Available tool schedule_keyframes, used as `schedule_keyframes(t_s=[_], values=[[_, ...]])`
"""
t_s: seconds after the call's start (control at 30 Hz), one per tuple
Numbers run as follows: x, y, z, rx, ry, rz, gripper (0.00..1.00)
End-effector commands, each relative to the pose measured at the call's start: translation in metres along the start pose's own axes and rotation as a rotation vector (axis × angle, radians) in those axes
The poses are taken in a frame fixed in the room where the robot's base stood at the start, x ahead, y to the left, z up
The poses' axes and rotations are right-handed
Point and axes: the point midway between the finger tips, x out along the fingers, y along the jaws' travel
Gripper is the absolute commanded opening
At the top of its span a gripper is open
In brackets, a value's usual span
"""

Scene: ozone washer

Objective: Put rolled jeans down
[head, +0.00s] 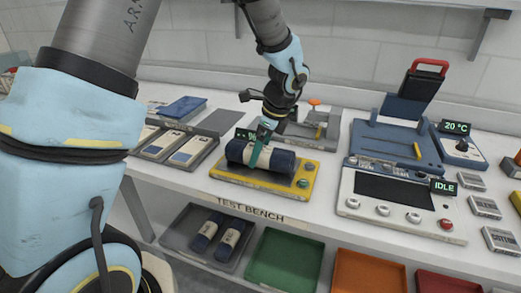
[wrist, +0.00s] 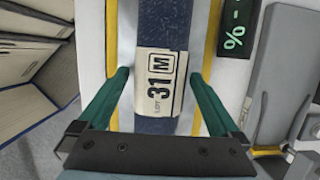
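The rolled jeans (head: 240,153), a dark blue roll with a cream label band, lie sideways on a yellow-edged scale plate (head: 305,178) on the bench. In the wrist view, the rolled jeans (wrist: 165,30) show the label "31 M LOT". My gripper (head: 265,145) points down over the middle of the roll, one teal finger in front of it. In the wrist view, my gripper (wrist: 160,77) has its fingers apart on both sides of the roll, with a narrow pale gap visible at the left finger. The roll's underside is hidden.
A grey bin (head: 182,240) below the bench holds two more rolls. Green (head: 287,262) and orange (head: 370,275) bins stand beside it. Trays with flat items (head: 185,150) are left of the plate. A blue-lidded machine (head: 395,145) and an IDLE console (head: 400,208) stand right.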

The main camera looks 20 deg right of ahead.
Motion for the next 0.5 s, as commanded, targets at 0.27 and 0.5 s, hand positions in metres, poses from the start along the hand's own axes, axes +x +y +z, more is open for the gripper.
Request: schedule_keyframes(t_s=[0.27,0.5], values=[[-0.002,0.000,0.001,0.000,0.000,-0.001,1.00],[-0.033,-0.001,0.001,-0.002,0.001,-0.006,1.00]])
